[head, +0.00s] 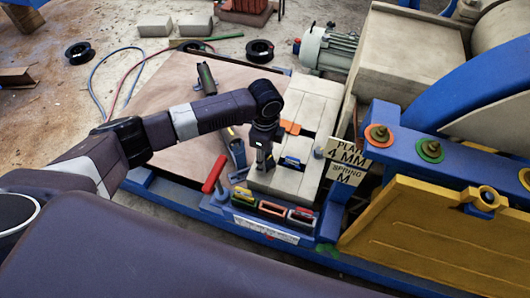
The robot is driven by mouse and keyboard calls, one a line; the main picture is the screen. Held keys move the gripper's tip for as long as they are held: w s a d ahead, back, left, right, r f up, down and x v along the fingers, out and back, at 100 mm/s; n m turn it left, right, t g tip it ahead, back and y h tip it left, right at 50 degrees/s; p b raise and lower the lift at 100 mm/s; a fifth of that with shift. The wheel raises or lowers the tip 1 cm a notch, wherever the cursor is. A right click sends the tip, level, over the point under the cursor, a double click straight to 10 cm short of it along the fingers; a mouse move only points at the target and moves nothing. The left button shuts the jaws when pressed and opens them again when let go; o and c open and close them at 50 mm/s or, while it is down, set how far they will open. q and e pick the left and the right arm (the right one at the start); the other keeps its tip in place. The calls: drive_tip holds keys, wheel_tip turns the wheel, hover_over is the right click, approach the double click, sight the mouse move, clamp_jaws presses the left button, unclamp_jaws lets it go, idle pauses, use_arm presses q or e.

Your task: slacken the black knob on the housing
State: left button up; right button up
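The pale housing (315,105) stands at the centre, on a blue frame. My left arm reaches in from the left, and its gripper (264,160) points down at the housing's near left part. The gripper is small and dark here, so I cannot tell whether its fingers are open or shut, or whether they touch anything. I cannot make out the black knob clearly; the gripper and wrist cover that part of the housing. My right gripper is not in view.
A red-handled tool (213,174) stands left of the housing. Small trays (272,209) line the blue front edge. Signs (347,154) reading "PLATE 4 MM" and "SPRING M" and a yellow panel (430,235) stand right. A grey motor (328,48) is behind. The wooden board (165,100) is mostly bare.

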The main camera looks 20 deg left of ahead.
use_arm(q)
drive_tip(key=n+p, duration=0.7)
drive_tip(key=p, duration=0.1)
drive_tip(key=shift+s+d+r, duration=0.15)
drive_tip(key=shift+s+r, duration=0.05)
drive_tip(key=shift+r, duration=0.1)
drive_tip(key=n+p, duration=0.3)
drive_tip(key=n, duration=0.1)
drive_tip(key=shift+f+n, duration=0.1)
drive_tip(key=shift+n, duration=0.2)
drive_tip(key=shift+f+n+p, duration=0.1)
drive_tip(key=shift+n+p, duration=0.7)
drive_tip(key=shift+n, duration=0.4)
drive_tip(key=o, duration=1.2)
drive_tip(key=shift+c, duration=0.2)
wheel_tip(320, 180, up, 12)
